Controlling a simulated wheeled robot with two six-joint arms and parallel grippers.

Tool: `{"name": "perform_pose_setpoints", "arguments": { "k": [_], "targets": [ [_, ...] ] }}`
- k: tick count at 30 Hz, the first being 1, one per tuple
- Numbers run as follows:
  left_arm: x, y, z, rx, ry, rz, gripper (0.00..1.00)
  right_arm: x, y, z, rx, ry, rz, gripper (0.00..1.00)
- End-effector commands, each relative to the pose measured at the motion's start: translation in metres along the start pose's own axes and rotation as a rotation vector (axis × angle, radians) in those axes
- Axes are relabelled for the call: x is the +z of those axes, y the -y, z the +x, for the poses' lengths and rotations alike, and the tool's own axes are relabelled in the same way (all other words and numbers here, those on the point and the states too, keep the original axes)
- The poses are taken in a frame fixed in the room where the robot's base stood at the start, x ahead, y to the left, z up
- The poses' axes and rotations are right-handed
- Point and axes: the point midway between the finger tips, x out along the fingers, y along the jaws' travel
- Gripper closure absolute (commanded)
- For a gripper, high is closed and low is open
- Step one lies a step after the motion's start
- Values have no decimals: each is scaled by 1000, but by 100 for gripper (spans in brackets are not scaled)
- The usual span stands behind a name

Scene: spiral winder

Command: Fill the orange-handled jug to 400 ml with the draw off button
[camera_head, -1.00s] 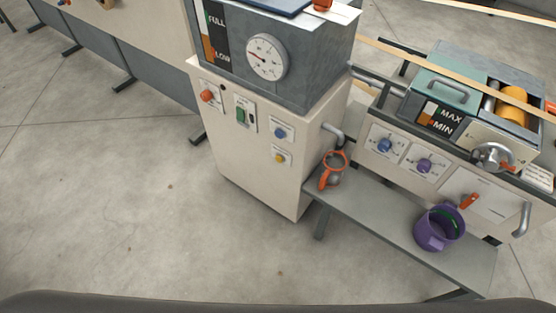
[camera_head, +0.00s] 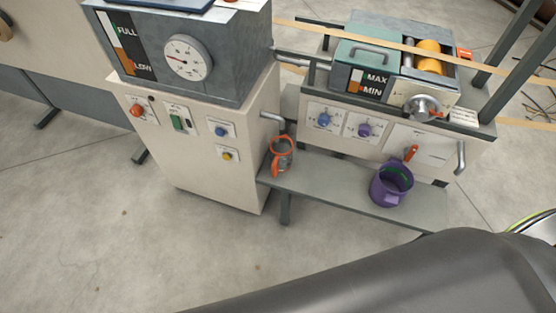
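The orange-handled jug (camera_head: 284,157) stands upright at the left end of the grey shelf, below the bent metal spout (camera_head: 274,117) on the side of the cream cabinet. Its rim and handle are orange; its fill level cannot be read. The cabinet front has a red-orange knob (camera_head: 136,110), a green switch (camera_head: 178,123), a blue button (camera_head: 220,131) and a yellow button (camera_head: 227,155). Their labels are too small to read, so I cannot tell which is the draw off button. Neither of my grippers is in view.
A purple jug (camera_head: 391,186) stands farther right on the shelf (camera_head: 335,188). Above it are an orange-red lever (camera_head: 411,153) and a metal handwheel (camera_head: 423,107). The grey tank with a dial gauge (camera_head: 187,58) tops the cabinet. The floor in front is clear.

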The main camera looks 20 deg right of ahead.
Motion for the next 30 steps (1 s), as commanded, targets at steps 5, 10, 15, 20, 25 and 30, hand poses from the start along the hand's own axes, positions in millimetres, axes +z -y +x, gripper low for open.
{"name": "perform_pose_setpoints", "arguments": {
  "k": [5, 10, 15, 20, 25, 30],
  "targets": [
    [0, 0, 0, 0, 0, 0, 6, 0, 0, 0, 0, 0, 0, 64],
    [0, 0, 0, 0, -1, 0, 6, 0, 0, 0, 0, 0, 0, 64],
    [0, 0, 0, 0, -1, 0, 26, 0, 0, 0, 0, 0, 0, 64],
    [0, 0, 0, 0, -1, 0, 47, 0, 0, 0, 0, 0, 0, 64],
    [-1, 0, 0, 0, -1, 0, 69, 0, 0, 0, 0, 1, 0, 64],
    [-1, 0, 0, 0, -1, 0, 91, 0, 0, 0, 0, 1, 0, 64]
  ]
}}
